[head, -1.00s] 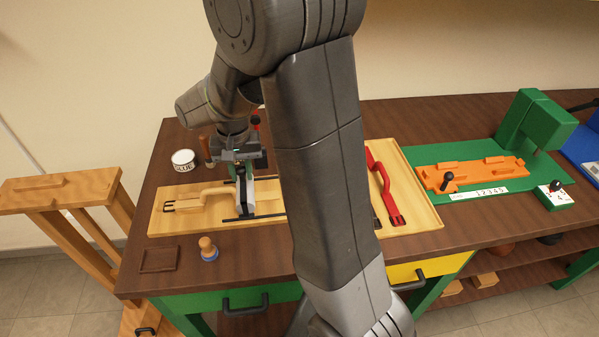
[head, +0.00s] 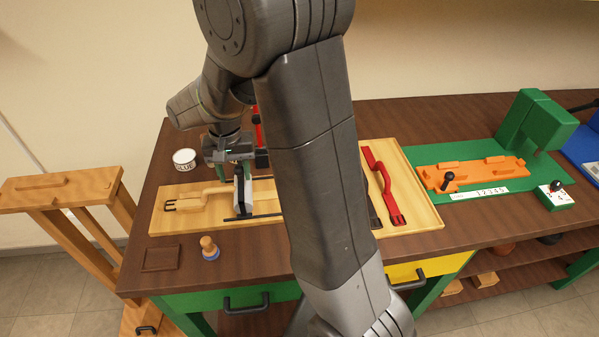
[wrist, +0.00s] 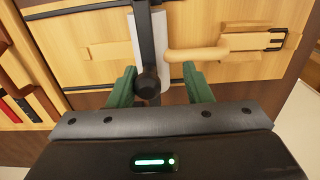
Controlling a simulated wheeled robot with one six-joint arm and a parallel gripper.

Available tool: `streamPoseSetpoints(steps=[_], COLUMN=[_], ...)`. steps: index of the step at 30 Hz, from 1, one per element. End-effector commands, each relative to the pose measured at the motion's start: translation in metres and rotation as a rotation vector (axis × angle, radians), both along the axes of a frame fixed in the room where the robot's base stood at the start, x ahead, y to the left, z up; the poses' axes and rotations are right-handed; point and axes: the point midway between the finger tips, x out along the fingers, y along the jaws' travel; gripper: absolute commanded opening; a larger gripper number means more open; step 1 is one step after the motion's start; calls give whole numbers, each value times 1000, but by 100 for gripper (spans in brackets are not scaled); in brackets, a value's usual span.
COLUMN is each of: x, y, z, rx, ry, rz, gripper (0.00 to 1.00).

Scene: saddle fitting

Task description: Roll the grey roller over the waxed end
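My gripper (head: 228,155) is at the back of the light wooden board (head: 185,222). In the wrist view its two green fingers (wrist: 158,88) stand apart, one on each side of a round black knob (wrist: 147,84). A gap shows on the right of the knob. The knob ends a black bar (wrist: 144,35) that runs over a flat grey-white piece (wrist: 135,42). That piece also shows upright on the board in the head view (head: 246,203). I cannot tell which part is the grey roller. A pale strap-like piece (head: 210,193) with a black wire loop (head: 171,204) lies left of it; wax is not discernible.
A white glue tin (head: 184,160) stands behind the board. A wooden-knobbed tool (head: 208,248) and a shallow dark tray (head: 161,258) are in front. A red upright object (head: 259,135) is behind my gripper. A tray with a red handle (head: 383,187) lies right of my arm.

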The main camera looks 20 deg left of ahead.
Motion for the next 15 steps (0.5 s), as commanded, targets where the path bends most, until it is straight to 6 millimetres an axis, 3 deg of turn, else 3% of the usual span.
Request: streamPoseSetpoints(steps=[8, 15], x=[0, 1], y=[-1, -1], z=[0, 15], rx=[-2, -2], ry=[0, -1], rz=[-1, -1], gripper=[44, 44])
